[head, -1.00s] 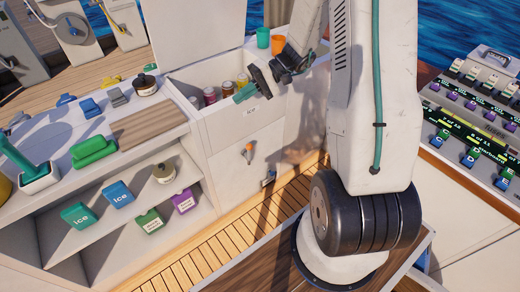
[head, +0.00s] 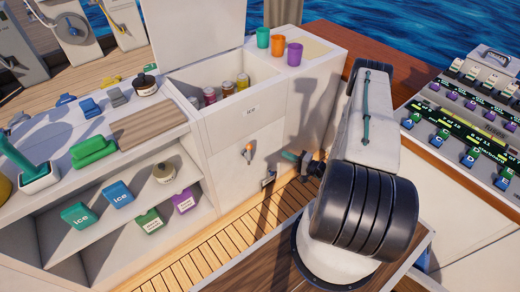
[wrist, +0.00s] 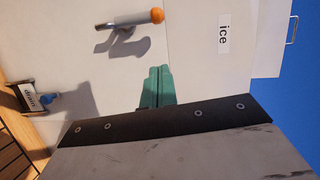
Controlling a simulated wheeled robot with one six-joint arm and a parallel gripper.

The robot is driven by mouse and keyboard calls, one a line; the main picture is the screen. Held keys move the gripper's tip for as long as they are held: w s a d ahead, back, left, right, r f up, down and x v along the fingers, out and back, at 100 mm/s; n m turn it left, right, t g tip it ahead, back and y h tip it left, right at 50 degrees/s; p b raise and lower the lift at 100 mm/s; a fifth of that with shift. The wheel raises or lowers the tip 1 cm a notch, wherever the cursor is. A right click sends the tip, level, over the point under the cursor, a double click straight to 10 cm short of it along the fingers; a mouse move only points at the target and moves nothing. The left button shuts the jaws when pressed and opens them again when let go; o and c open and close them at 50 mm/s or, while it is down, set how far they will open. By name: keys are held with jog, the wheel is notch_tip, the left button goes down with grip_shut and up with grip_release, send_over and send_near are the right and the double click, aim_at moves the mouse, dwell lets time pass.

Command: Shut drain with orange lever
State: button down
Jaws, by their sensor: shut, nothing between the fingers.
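The orange-knobbed lever (head: 249,149) is on the white front of the ice box (head: 225,118), below its "ice" label. It has a grey metal arm and stands nearly upright, knob at the top. In the wrist view, which is turned sideways, the lever (wrist: 128,20) has its orange knob toward the "ice" label. The drain fitting (head: 268,180) is low on the same front; its labelled plate and a blue part show in the wrist view (wrist: 32,97). My gripper (head: 290,156), with green fingers, is shut and empty, right of the lever and apart from it.
The ice box lid is up, with several cans (head: 227,89) inside. Green, orange and purple cups (head: 278,45) stand on the counter beside it. Shelves with ice packs (head: 118,194) are at left, a control panel (head: 465,130) at right. Wooden deck (head: 205,250) lies below.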

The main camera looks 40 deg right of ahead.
dwell(0.3)
send_near(248, 151)
jog(key=w+d+r, duration=0.1)
jog(key=w+d, duration=0.3)
jog(key=d, duration=0.1)
jog(key=shift+w+a, duration=0.35)
jog(key=shift+a, duration=0.35)
jog(key=shift+w+a, duration=0.4)
jog(key=shift+a, duration=0.25)
jog(key=shift+w+a, duration=0.35)
jog(key=shift+a, duration=0.35)
jog(key=shift+d+r, duration=0.1)
